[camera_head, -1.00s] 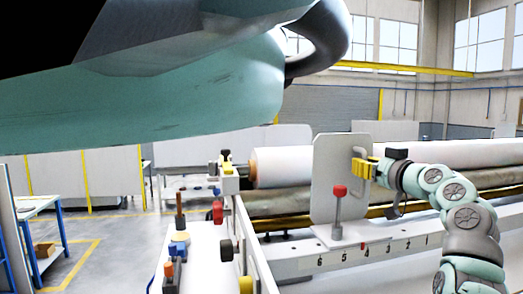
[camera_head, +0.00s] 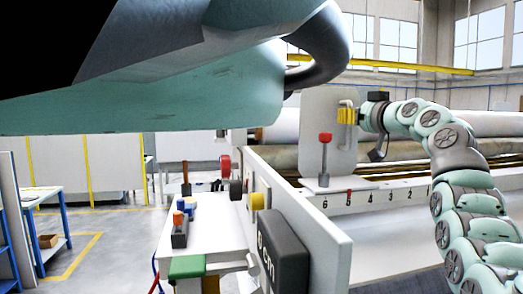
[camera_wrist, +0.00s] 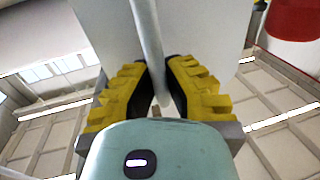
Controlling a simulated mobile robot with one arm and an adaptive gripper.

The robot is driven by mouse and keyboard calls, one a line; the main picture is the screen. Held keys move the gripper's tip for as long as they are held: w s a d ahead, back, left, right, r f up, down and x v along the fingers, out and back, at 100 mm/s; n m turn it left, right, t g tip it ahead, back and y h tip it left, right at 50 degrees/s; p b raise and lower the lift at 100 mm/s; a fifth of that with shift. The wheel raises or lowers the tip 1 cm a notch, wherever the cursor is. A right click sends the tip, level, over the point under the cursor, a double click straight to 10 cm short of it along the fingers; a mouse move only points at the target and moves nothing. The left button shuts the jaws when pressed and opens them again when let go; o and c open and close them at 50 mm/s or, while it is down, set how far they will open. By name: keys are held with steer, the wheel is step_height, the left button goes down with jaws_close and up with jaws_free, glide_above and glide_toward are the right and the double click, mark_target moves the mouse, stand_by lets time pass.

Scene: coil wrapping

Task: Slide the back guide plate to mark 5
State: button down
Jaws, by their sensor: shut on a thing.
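The back guide plate (camera_head: 318,112) is a pale upright sheet behind a numbered scale rail (camera_head: 377,197). My gripper (camera_head: 347,116), with yellow jaws, is at the plate's right side, on its handle. In the wrist view the jaws are shut on the grey bar handle (camera_wrist: 147,38), with the plate (camera_wrist: 203,28) behind it. A lever with a red knob (camera_head: 325,138) stands upright in front of the plate. A small red pointer (camera_head: 349,192) on the rail sits at about mark 5. The plate's lower part is partly hidden by the lever.
A control panel with a black box (camera_head: 283,250) and buttons stands close in front. A white side table (camera_head: 205,235) carries small tools. A pale roll (camera_head: 395,128) lies behind the plate. My own arm covers the right side.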

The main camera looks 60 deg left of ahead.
steer(key=shift+d+r, duration=0.1)
steer(key=shift+d, duration=0.05)
steer(key=c, duration=1)
jaws_free()
steer(key=s+d, duration=0.2)
steer(key=d, duration=0.9)
steer(key=shift+d, duration=0.4)
steer(key=shift+s, duration=0.15)
